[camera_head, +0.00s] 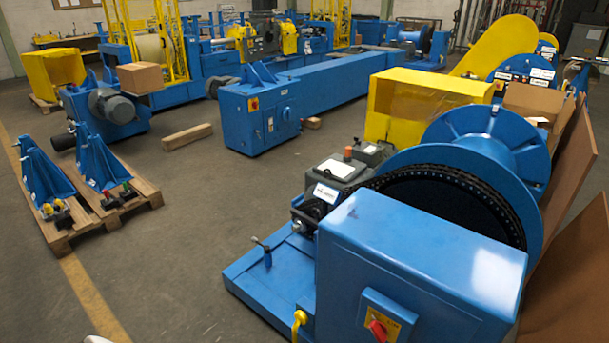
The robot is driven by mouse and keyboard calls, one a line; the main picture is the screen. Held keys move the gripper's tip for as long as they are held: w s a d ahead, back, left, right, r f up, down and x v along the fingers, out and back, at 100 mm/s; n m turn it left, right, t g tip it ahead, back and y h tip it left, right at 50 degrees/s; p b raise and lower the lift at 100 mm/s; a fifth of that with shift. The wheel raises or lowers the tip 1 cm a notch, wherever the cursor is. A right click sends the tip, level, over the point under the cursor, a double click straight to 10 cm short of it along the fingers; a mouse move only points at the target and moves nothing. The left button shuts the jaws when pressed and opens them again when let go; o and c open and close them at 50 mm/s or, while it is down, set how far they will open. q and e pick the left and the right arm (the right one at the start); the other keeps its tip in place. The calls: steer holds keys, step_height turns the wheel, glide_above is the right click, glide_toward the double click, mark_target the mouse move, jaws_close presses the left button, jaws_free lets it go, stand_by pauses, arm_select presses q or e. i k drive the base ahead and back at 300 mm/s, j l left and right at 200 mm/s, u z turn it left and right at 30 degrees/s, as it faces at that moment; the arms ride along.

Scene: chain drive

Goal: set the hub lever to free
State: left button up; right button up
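A blue chain-drive machine fills the right front, with a blue hub drum (485,150) and a dark chain (460,185) around its wheel. A small lever with a dark blue handle (264,250) stands on the blue base plate (240,275). A yellow handle (299,321) shows at the lower front edge of the blue housing (425,255). A red rotary knob (377,329) sits on a yellow plate on that housing. I cannot tell which of these is the hub lever, nor any setting. Neither gripper is identifiable.
A grey motor (345,170) sits beside the wheel. Brown boards (570,175) lean at the right. Wooden pallets (140,190) with blue brackets stand at the left. The grey floor (170,260) is open between. A white rounded shape, possibly mine, shows at the bottom left.

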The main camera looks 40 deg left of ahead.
mark_target(266, 249)
steer(key=u, duration=1.55)
steer(key=z, duration=0.4)
steer(key=i+j+z, duration=0.15)
steer(key=j+z, duration=0.15)
steer(key=i+j+z, duration=0.1)
steer(key=j+z, duration=0.15)
steer(key=i+j+z, duration=0.1)
steer(key=j+z, duration=0.2)
steer(key=j, duration=0.2)
